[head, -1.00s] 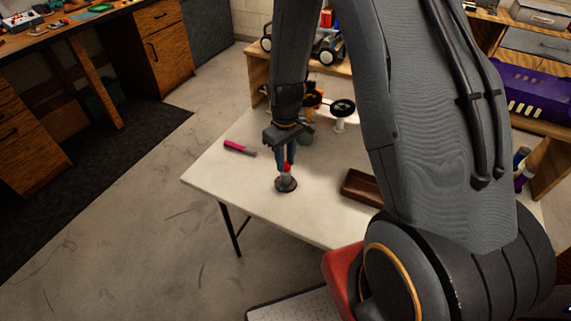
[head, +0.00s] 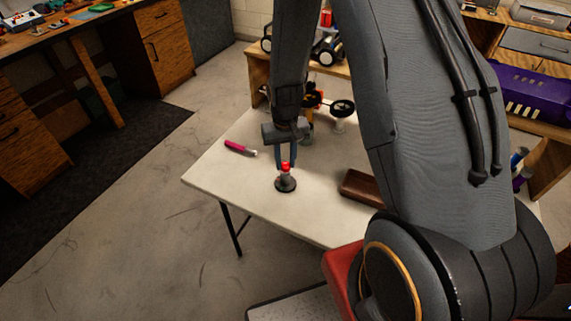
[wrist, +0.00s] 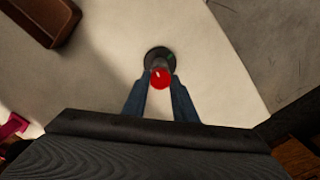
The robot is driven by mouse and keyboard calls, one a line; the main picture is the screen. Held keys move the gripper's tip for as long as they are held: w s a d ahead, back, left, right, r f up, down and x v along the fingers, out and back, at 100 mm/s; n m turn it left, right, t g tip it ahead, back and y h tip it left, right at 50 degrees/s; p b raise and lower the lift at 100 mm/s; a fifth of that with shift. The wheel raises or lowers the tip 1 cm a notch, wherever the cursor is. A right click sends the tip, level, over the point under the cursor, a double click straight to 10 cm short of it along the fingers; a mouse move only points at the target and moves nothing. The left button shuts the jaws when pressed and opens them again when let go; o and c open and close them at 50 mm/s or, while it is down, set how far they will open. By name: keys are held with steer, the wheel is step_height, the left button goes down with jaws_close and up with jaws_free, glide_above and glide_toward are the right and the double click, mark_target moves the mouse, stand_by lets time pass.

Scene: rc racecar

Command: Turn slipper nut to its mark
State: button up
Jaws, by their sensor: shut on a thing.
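The slipper nut (head: 285,166) appears as a small red knob on top of a grey post with a round dark base (head: 286,185), upright on the white table. My gripper (head: 285,161) points down and its blue fingers are shut on the red knob. In the wrist view the red knob (wrist: 161,78) sits between the fingertips, with a white mark on its face. The dark base (wrist: 160,57) shows behind it. A matching mark on the post cannot be made out.
A brown tray (head: 361,187) lies to the right on the white table (head: 225,180). A pink-handled tool (head: 240,148) lies to the left. A car part with black wheels (head: 342,108) stands behind my gripper. The table's front left is clear.

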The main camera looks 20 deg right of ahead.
steer(key=shift+m, duration=1.7)
steer(key=shift+m+p, duration=0.35)
steer(key=shift+m, duration=1.35)
steer(key=shift+m, duration=1.7)
